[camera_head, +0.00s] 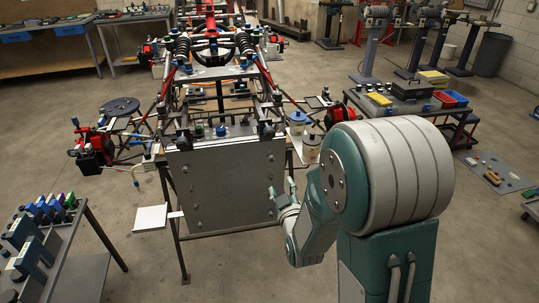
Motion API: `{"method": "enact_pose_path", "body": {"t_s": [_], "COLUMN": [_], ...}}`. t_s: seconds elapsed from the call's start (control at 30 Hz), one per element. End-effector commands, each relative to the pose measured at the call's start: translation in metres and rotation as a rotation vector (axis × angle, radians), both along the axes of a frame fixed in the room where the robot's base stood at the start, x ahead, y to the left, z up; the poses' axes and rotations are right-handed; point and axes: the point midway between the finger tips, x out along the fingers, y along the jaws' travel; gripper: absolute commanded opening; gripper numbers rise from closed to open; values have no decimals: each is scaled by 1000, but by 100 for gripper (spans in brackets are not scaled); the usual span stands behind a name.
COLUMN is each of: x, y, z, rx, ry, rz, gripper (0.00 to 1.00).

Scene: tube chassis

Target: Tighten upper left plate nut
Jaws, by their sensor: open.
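A grey square metal plate (229,186) stands upright at the front end of the tube chassis (205,85). Small nuts show in columns near its left and right edges. The upper left plate nut (187,168) is a small pale spot near the plate's upper left corner, too small to tell how tight it is. My gripper (281,189) is open at the plate's right edge, well to the right of the upper left nut. I see nothing held in it. I cannot tell whether a fingertip touches the plate.
A stand with thin legs (182,245) carries the chassis. A cart with yellow and red bins (410,100) stands at the right. A white panel (150,217) sits low, left of the plate. Floor in front is clear.

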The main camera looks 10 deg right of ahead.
Motion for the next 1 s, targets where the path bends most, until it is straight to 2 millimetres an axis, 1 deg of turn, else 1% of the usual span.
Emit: {"method": "enact_pose_path", "body": {"t_s": [0.03,0.13,0.23,0.37,0.6,0.7,0.83,1.0], "x": [0,0,7,28,73,88,102,108], "y": [0,0,0,0,0,0,0,0], "z": [-3,-3,-3,-3,-3,-3,-3,-3], "rx": [-8,-16,-16,-16,-15,-15,-15,-15], "ry": [-14,-34,-38,-37,-38,-37,-37,-35], "rz": [0,0,1,0,1,0,0,1], "gripper": [60,60,60,60,60,60,60,60]}}
